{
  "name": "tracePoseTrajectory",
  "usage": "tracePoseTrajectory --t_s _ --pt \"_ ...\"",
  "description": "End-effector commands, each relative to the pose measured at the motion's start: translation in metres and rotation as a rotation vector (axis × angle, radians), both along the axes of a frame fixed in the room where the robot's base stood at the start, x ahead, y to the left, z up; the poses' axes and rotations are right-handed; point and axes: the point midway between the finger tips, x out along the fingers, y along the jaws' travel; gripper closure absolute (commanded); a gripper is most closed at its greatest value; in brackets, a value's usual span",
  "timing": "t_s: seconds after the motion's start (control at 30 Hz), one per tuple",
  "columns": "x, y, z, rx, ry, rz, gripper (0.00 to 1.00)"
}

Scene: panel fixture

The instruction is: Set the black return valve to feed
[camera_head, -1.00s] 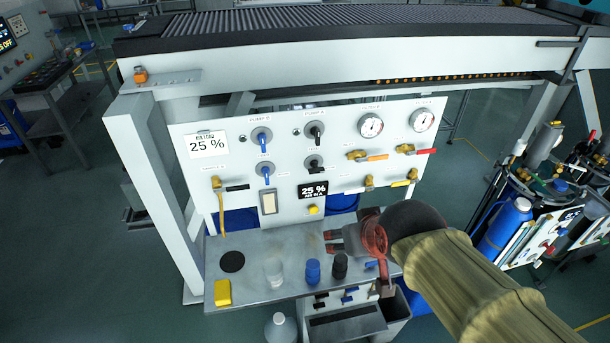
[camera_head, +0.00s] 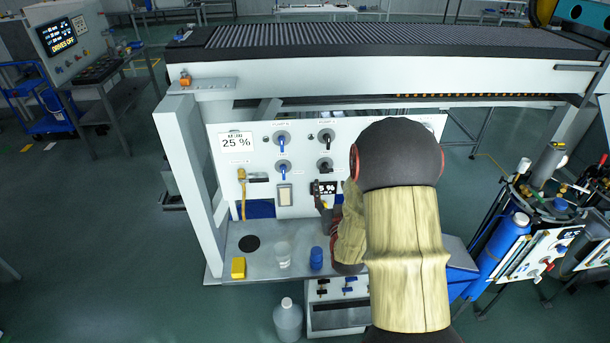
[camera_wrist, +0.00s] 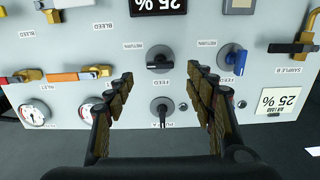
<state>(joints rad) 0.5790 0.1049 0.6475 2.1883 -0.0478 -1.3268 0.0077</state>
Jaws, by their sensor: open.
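The black return valve (camera_head: 324,165) is a black handle on a grey round base, in the lower row of the white panel. In the wrist view, which is upside down, the black return valve (camera_wrist: 160,58) has its handle lying about sideways, with RETURN and FEED labels close by. My gripper (camera_wrist: 161,80) is open and empty, its fingers to either side of the picture's middle, pointing at the panel. The valve shows between and beyond the fingertips, apart from them. In the head view my gripper (camera_head: 323,188) is just below the valve, partly hidden by my arm.
A black pump valve (camera_wrist: 162,108) and a blue return valve (camera_wrist: 235,60) are neighbours. A bench (camera_head: 215,262) below holds a yellow block (camera_head: 238,268) and a blue cap-like piece (camera_head: 316,258).

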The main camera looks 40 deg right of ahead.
Motion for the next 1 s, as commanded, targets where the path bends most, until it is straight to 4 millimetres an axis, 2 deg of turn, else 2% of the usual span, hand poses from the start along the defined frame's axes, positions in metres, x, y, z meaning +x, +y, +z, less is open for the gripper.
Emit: tracePoseTrajectory --t_s 0.17,0.7,1.0 --pt "-0.006 -0.01 -0.001 -0.02 -0.037 -0.019 0.45" --pt "0.052 -0.045 -0.002 -0.021 -0.038 -0.017 0.45" --pt "0.058 -0.049 -0.001 -0.021 -0.038 -0.017 0.45"
